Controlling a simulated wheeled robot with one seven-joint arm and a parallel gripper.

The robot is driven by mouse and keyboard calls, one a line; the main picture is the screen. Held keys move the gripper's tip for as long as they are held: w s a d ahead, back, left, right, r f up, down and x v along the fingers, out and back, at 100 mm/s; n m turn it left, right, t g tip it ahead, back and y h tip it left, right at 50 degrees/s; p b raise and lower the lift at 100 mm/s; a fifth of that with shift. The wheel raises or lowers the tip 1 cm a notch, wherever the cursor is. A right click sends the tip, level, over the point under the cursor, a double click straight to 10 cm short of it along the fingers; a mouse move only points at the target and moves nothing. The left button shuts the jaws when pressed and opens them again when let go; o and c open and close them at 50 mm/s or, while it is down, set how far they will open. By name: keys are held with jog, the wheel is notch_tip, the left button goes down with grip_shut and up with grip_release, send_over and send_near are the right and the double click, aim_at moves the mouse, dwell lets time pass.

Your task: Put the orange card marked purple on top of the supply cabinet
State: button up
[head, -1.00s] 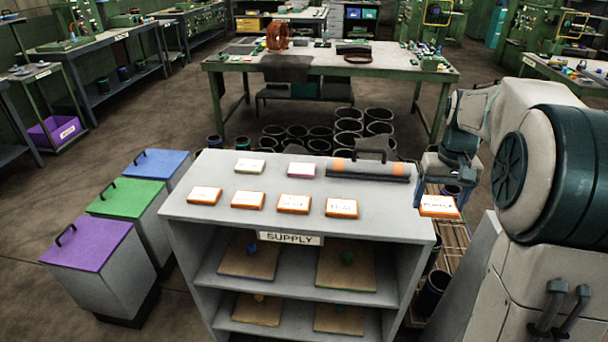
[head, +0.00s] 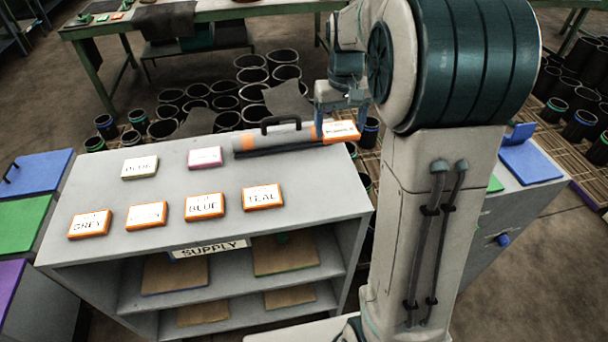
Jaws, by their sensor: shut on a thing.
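My gripper (head: 341,112) is shut on an orange-edged card with a white face (head: 341,131), its small lettering hard to read. The card shows at the back right corner of the supply cabinet's grey top (head: 315,190), by the right end of a grey roll. I cannot tell whether it touches anything below. On the cabinet top lie several orange cards: the one marked GREY (head: 89,224), one hard to read (head: 147,215), BLUE (head: 204,206) and TEAL (head: 262,197).
The grey roll with orange bands and a black handle (head: 275,138) lies along the back of the top. A pale green-edged card (head: 139,167) and a pink card (head: 205,158) lie left of it. The top's front right is bare. Black tubs (head: 252,76) stand behind.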

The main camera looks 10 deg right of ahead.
send_over(317, 190)
notch_tip(317, 190, down, 5)
jog(key=shift+d+f+p, duration=0.1)
jog(key=shift+f+p, duration=0.1)
jog(key=shift+p, duration=0.25)
jog(key=shift+s+f, duration=0.1)
jog(key=shift+f, duration=2.05)
jog(key=shift+f, duration=0.15)
jog(key=o, duration=1)
